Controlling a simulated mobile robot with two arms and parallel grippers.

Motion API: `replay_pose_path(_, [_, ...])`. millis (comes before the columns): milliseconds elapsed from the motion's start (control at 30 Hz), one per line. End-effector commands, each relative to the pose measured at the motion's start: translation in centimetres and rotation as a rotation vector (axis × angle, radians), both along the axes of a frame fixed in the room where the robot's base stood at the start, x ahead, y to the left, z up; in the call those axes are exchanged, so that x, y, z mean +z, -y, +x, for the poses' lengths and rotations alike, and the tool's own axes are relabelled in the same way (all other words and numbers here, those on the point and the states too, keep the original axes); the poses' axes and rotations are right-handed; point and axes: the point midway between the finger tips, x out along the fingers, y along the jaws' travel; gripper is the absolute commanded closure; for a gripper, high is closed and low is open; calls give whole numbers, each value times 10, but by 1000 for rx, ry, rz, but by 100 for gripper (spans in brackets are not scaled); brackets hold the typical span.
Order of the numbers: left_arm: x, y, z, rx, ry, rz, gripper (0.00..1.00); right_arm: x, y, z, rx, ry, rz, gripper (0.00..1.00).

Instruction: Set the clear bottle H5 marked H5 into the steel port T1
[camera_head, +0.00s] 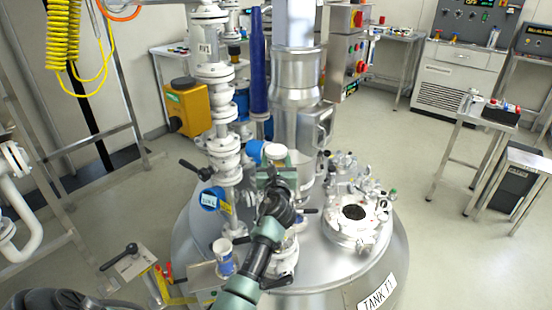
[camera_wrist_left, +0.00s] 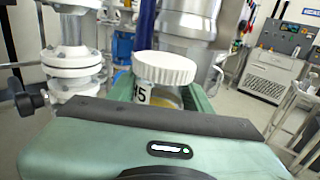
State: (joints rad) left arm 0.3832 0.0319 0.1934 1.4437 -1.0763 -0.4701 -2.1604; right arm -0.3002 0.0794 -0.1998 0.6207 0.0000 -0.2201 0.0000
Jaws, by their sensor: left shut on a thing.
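The clear bottle H5 (camera_head: 275,153) has a white ribbed cap and is upright in my left gripper (camera_head: 277,176), above the tank top. In the left wrist view its cap (camera_wrist_left: 165,67) and part of a label reading "5" show above the gripper body, with amber contents behind. Its lower part is hidden by my gripper. The steel port T1 (camera_head: 336,231) is a round flanged neck with a dark open hole, on the tank to the right of and nearer than the bottle. The bottle is apart from it. My right gripper is not in view.
Clamps and small fittings (camera_head: 352,172) crowd behind the port. A white valve pipe (camera_head: 222,150) and a thick steel column (camera_head: 297,100) stand beside and behind the bottle. A blue-and-white container (camera_head: 224,258) stands at the tank's left. Open floor lies to the right.

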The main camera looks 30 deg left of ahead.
Motion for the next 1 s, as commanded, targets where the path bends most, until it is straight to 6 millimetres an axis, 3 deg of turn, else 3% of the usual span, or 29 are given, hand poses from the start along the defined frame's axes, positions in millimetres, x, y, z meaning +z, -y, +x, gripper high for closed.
replay_pose_path(1000, [-30, 0, 0, -1, 2, 3, 100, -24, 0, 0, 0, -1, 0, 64])
